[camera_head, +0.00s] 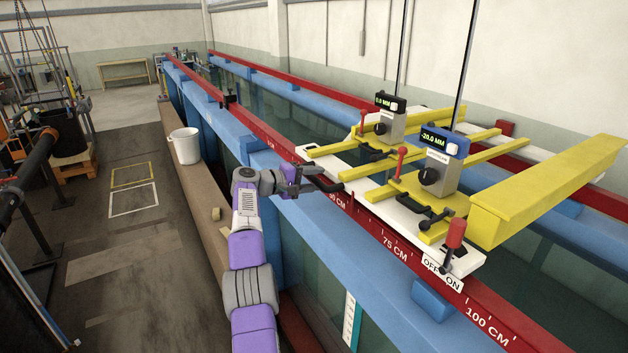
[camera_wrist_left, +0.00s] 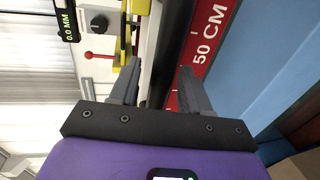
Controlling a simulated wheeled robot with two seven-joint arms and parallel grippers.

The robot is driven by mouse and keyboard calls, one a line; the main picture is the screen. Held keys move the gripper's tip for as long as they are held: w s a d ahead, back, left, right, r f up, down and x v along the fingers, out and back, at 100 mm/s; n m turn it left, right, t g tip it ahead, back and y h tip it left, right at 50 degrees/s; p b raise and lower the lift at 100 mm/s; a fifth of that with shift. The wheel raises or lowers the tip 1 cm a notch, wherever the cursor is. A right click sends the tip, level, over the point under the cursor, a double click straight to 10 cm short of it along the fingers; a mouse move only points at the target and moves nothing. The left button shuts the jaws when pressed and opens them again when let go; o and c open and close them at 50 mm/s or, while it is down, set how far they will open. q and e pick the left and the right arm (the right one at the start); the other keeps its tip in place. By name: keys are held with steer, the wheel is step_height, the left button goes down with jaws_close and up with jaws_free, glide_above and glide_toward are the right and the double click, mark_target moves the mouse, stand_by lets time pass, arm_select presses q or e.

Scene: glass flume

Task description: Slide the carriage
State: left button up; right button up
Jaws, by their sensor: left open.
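The carriage (camera_head: 378,209) is a white plate with yellow bars that sits across the red rails of the flume. It bears two gauges, a grey one (camera_head: 390,122) reading 0.0 MM and a blue one (camera_head: 441,160) reading -20.0 MM. A black handle (camera_head: 326,184) sticks out from its near left edge. My left gripper (camera_head: 308,180) is open beside this handle. In the left wrist view, the open fingers (camera_wrist_left: 158,67) have a dark strip and the white plate edge between them; I cannot tell whether they touch the handle. My right gripper is out of view.
A red-handled lever (camera_head: 455,234) stands by an OFF ON label. A long yellow beam (camera_head: 545,192) lies at the right.

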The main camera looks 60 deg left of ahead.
arm_select(q)
steer(key=b+v, duration=0.2)
steer(key=v, duration=0.5)
steer(key=shift+s, duration=0.2)
steer(key=shift+a, duration=0.1)
